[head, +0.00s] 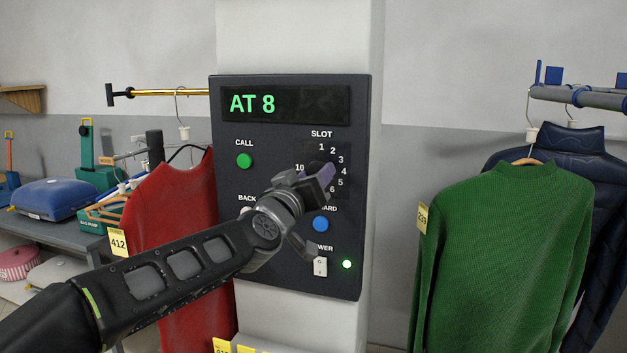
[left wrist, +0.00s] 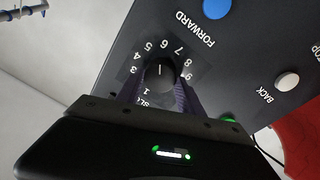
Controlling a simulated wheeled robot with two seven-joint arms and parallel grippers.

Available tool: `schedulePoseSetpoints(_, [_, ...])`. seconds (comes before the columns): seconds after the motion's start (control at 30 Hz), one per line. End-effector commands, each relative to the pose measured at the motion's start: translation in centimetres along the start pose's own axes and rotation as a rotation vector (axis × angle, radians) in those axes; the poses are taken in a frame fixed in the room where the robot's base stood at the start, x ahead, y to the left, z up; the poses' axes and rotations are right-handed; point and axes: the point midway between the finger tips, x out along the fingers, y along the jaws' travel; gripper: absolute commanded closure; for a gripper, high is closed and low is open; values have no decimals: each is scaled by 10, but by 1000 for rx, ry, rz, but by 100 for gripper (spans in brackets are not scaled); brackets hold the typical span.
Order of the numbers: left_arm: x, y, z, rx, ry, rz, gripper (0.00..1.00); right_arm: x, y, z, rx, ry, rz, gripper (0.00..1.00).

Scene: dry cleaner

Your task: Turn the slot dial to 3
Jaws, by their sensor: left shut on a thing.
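The slot dial (left wrist: 160,76) is a round black knob ringed by numbers. In the left wrist view, where the numbers appear upside down, its pale mark points roughly toward 6. My left gripper (head: 319,178) is shut on the dial, with a finger on either side of it in the left wrist view. In the head view the gripper hides most of the dial and some of its numbers. The control panel (head: 228,178) is dark, and its display (head: 300,104) reads "AT 8" in green. My right gripper is in neither view.
A green CALL button (head: 244,160), a blue FORWARD button (head: 320,224) and a power switch (head: 320,267) are close to my left arm. A red garment (head: 165,225) hangs at left, a green sweater (head: 505,240) at right.

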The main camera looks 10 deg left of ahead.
Motion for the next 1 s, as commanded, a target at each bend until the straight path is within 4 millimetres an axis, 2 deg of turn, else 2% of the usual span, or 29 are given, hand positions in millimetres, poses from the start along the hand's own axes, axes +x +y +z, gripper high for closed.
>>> schedulePoseSetpoints(1.0, [0, 2, 4, -961, 64, -61, 96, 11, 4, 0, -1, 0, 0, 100])
